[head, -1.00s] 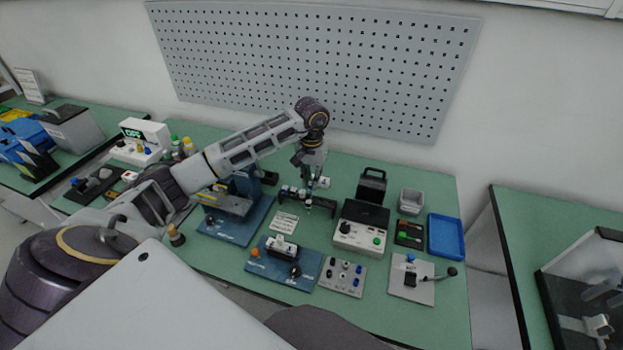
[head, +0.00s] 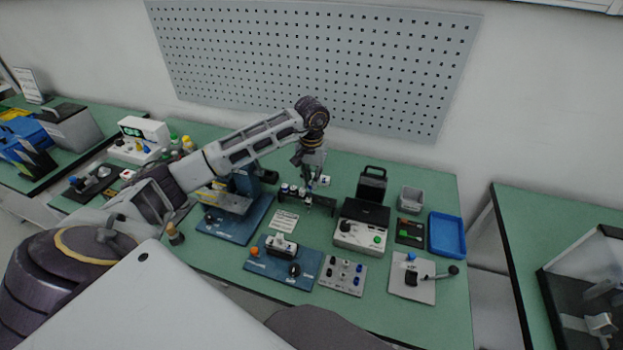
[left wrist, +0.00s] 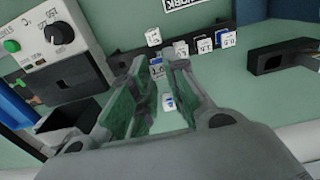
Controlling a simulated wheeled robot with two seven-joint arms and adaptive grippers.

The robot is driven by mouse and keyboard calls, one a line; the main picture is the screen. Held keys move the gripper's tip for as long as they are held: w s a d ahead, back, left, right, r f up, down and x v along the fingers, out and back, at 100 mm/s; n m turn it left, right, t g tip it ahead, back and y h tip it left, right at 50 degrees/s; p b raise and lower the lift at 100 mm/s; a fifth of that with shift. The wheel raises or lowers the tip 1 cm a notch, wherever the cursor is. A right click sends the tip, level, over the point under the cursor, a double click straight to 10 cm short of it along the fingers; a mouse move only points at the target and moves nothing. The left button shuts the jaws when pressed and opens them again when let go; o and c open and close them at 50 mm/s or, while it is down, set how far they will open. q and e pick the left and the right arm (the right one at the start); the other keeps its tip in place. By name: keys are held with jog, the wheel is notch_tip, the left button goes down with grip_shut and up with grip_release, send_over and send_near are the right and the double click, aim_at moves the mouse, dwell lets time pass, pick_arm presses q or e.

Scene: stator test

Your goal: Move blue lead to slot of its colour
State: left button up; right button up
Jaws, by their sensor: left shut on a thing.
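My left gripper (head: 308,201) is over the dark rack (head: 322,207) at the back middle of the bench. In the left wrist view the left gripper (left wrist: 155,72) has its fingers close together around a small white-and-blue piece, which looks like the blue lead (left wrist: 157,70). Another small white-and-blue bit (left wrist: 168,103) shows lower between the fingers. Several white-tagged pieces (left wrist: 204,44) stand in the rack beside the gripper. The slot colours are too small to read. My right gripper is not in view.
A tester with a green button (head: 360,236) stands right of the rack. In front are a blue base plate (head: 300,279) and a grey panel with knobs (head: 342,275). A blue tray (head: 446,235) lies at the right. A perforated board (head: 320,65) hangs behind.

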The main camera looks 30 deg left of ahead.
pick_arm(q)
jog(key=shift+f, duration=0.2)
dwell(0.4)
jog(key=shift+f+b, duration=0.5)
jog(key=shift+b, duration=0.1)
jog(key=shift+f, duration=0.3)
jog(key=shift+f+b, duration=0.9)
jog(key=shift+b, duration=0.1)
jog(key=shift+f, duration=0.1)
jog(key=o, duration=0.9)
jog(key=shift+c, duration=0.2)
